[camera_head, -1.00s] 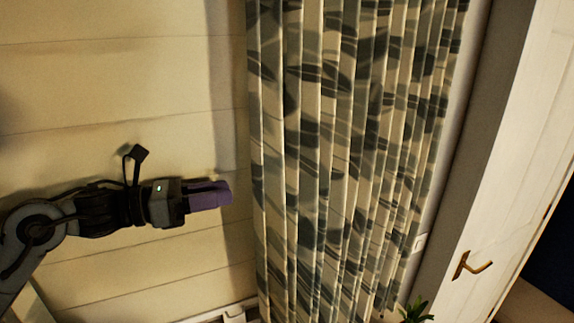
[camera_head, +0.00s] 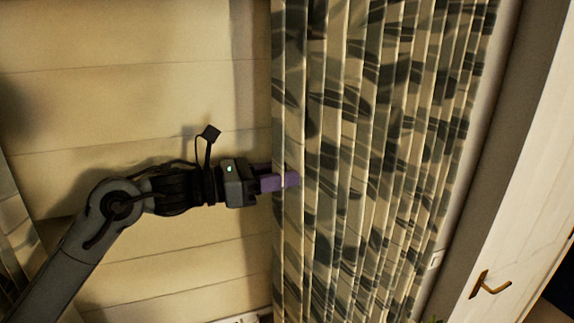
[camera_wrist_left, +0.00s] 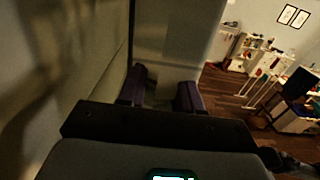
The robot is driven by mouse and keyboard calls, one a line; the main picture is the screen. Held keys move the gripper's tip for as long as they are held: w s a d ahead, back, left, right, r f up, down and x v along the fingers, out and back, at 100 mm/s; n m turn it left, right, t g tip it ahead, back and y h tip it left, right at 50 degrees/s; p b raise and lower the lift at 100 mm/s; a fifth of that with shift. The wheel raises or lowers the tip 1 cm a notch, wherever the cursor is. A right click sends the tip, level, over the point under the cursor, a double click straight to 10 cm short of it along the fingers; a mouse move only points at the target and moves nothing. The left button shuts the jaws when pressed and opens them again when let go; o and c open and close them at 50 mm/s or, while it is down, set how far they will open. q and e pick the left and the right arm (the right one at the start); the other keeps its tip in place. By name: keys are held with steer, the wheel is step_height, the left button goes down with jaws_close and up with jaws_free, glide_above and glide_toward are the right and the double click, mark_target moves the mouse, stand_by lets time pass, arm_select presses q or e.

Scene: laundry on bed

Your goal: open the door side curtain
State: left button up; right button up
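The curtain (camera_head: 370,150) hangs in vertical folds, cream with dark leaf shapes, and fills the middle of the head view. My left gripper (camera_head: 278,179) is level at the curtain's left edge. Its purple near finger overlaps that edge; the far finger is partly hidden. In the left wrist view the two purple fingers of the left gripper (camera_wrist_left: 162,92) stand apart, so it is open. A pale upright surface lies beyond them; I cannot tell whether cloth is between them. My right gripper is not in view.
A white door (camera_head: 520,200) with a brass handle (camera_head: 490,284) is to the right of the curtain. A pale panelled wall (camera_head: 150,100) is behind my left arm. The left wrist view shows a room with wooden floor (camera_wrist_left: 225,85), shelves and a desk at right.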

arm_select(q)
steer(key=shift+w+d, duration=0.2)
steer(key=shift+d, duration=0.4)
jaws_close()
